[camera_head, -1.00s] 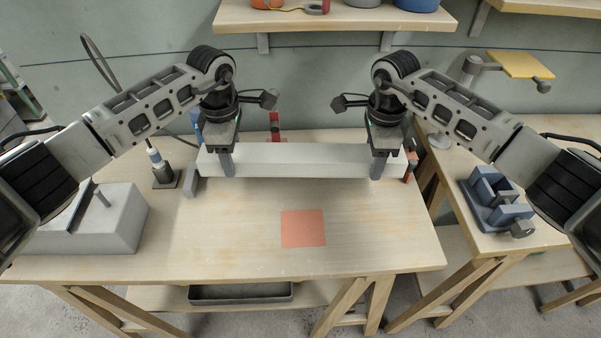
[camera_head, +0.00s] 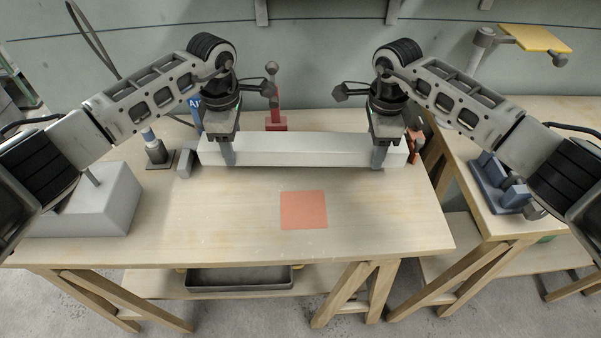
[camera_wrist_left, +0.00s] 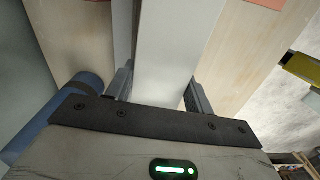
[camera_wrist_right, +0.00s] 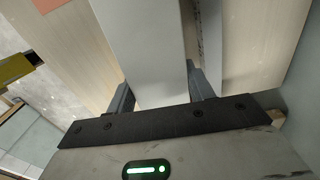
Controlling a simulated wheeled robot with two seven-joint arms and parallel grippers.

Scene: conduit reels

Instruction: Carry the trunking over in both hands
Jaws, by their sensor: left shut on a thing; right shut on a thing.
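The trunking (camera_head: 300,148) is a long pale grey-white bar lying left to right across the back of the wooden bench (camera_head: 360,235). My left gripper (camera_head: 228,153) is shut on it near its left end, and my right gripper (camera_head: 379,154) is shut on it near its right end. In the left wrist view the trunking (camera_wrist_left: 172,45) runs between the two fingers; the right wrist view shows the trunking (camera_wrist_right: 145,45) likewise. It looks level. I cannot tell whether it touches the bench top. A flat coral square (camera_head: 304,210) lies in front of it.
A small grey block (camera_head: 185,164) and a dark stand (camera_head: 157,155) are near the trunking's left end. A red fixture (camera_head: 275,121) stands behind it. A large grey block (camera_head: 95,205) is at left. A second bench with a blue vise (camera_head: 497,185) is at right. The bench front is clear.

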